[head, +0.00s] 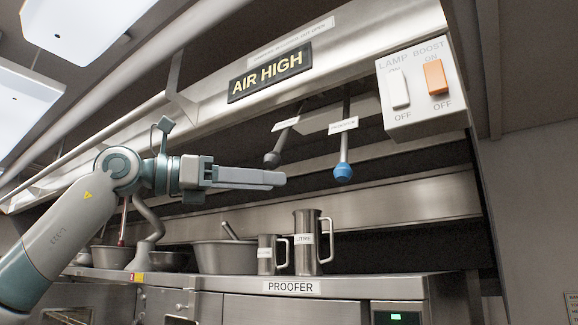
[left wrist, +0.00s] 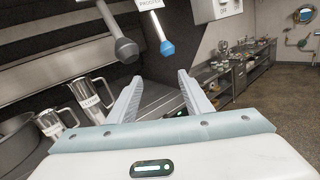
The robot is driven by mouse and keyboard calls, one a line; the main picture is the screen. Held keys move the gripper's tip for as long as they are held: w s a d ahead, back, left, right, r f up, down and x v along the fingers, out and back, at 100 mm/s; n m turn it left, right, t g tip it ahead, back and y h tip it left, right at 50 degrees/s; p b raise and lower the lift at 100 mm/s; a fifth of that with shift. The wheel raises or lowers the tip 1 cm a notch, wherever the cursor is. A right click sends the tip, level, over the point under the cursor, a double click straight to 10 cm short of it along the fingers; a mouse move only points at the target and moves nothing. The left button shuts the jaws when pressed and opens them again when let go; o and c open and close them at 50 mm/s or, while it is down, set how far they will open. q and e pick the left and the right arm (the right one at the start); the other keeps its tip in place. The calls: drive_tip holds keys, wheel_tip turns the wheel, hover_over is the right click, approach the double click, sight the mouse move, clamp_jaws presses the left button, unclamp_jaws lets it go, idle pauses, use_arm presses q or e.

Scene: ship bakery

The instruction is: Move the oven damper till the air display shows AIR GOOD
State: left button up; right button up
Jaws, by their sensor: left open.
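The air display (head: 266,75) on the hood front reads AIR HIGH. Two damper levers hang below it. One ends in a grey knob (head: 272,159); the word on its tag is too small to read. The other ends in a blue knob (head: 343,172) and its tag reads PROOFER. My left gripper (head: 282,180) is open and empty, just below the grey knob and left of the blue one. My right gripper is not in view.
A switch box (head: 424,95) with LAMP and BOOST switches sits right of the levers. Steel jugs (head: 307,240) and a bowl (head: 222,257) stand on the shelf below, above the PROOFER label (head: 291,288). The space between the knobs and jugs is free.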

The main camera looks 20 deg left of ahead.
use_arm(q)
drive_tip(key=s+a+r+n+t+y, duration=0.1)
drive_tip(key=s+a+r+t+y, duration=0.1)
drive_tip(key=s+a+r, duration=0.3)
drive_tip(key=a+y, duration=0.1)
drive_tip(key=a, duration=0.2)
drive_tip(key=shift+s+r+t, duration=0.3)
drive_tip(key=shift+r+t, duration=0.05)
drive_tip(key=shift+t, duration=0.05)
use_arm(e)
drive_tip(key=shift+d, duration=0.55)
use_arm(q)
drive_tip(key=shift+w, duration=0.1)
drive_tip(key=p+x, duration=0.7)
drive_tip(key=x, duration=1)
drive_tip(key=shift+w+f, duration=0.15)
drive_tip(key=shift+f, duration=0.1)
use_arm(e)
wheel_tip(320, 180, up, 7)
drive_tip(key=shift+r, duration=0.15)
